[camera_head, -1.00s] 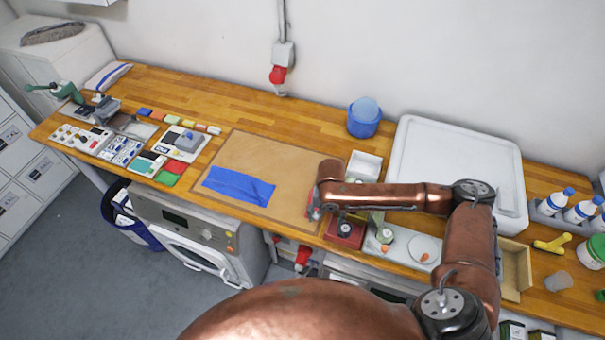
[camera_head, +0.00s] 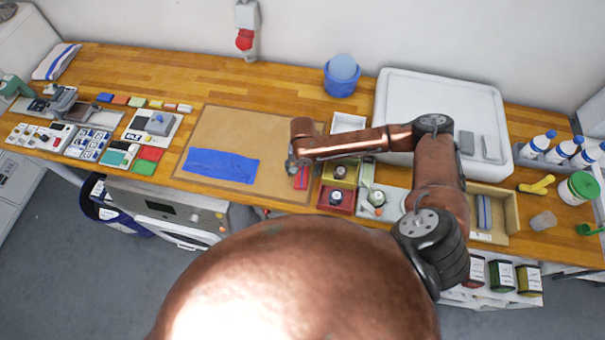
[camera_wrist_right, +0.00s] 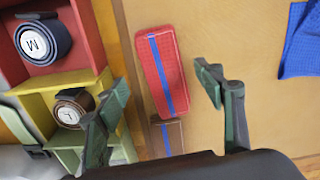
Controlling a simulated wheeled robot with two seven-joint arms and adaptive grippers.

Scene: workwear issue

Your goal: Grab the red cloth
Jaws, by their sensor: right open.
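The red cloth (camera_wrist_right: 160,72), a folded bundle with a blue stripe, lies on the brown mat (camera_wrist_right: 215,25). In the head view, part of the red cloth (camera_head: 301,179) shows beside my right gripper (camera_head: 292,167); my arm covers the rest. In the wrist view my right gripper (camera_wrist_right: 163,88) is open, one finger on each side of the cloth's lower part in the picture. I cannot tell whether the fingers touch it. A brown bundle (camera_wrist_right: 167,137) with a blue stripe lies at the red one's lower end. My left gripper is not in view.
A blue cloth (camera_head: 221,165) lies flat on the mat. Red, yellow and green boxes stand close beside the red cloth; the red box (camera_wrist_right: 82,50) holds a rolled belt marked M. A white tray (camera_head: 388,130) and blue bucket (camera_head: 341,87) stand behind my arm.

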